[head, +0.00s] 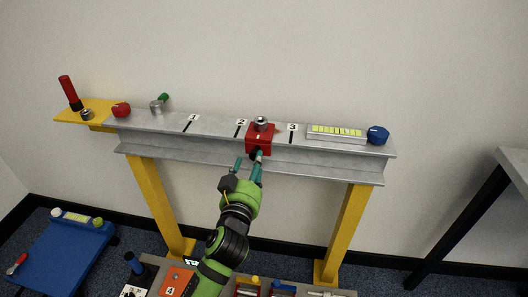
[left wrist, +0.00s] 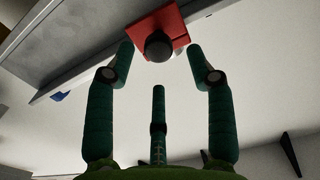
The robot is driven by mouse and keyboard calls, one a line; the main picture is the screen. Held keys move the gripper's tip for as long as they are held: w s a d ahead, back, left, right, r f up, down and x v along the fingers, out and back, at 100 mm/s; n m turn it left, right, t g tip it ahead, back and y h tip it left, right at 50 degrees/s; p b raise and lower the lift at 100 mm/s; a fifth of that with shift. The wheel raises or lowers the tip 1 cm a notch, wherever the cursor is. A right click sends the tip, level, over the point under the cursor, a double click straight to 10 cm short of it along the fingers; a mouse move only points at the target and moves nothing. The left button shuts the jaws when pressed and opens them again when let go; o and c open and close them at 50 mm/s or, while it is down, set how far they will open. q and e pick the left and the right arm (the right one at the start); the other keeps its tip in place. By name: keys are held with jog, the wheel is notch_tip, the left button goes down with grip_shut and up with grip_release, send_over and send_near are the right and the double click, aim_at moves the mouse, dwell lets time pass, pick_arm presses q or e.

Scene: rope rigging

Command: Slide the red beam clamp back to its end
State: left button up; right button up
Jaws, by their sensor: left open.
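The red beam clamp (head: 260,136) sits on the grey steel beam (head: 330,151), between the number 2 and number 3 marks, with a metal knob on top. In the left wrist view the red clamp (left wrist: 166,22) shows from below with a round dark knob (left wrist: 158,46) facing me. My left gripper (head: 250,163) is open, just below and in front of the clamp. In the left wrist view its fingers (left wrist: 160,65) stand apart on either side of the knob, short of it; I cannot tell whether any finger touches. My right gripper is not in view.
On the beam top are a red knob (head: 121,110), a metal cylinder with green handle (head: 158,105), a yellow-marked strip (head: 336,132) and a blue knob (head: 377,135). A red-and-black upright (head: 70,92) stands on the yellow end plate. Yellow legs (head: 345,225) hold the beam.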

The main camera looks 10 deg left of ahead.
aim_at(254, 156)
pick_arm(q)
jog(key=w, duration=0.4)
jog(key=shift+w, duration=0.55)
grip_shut()
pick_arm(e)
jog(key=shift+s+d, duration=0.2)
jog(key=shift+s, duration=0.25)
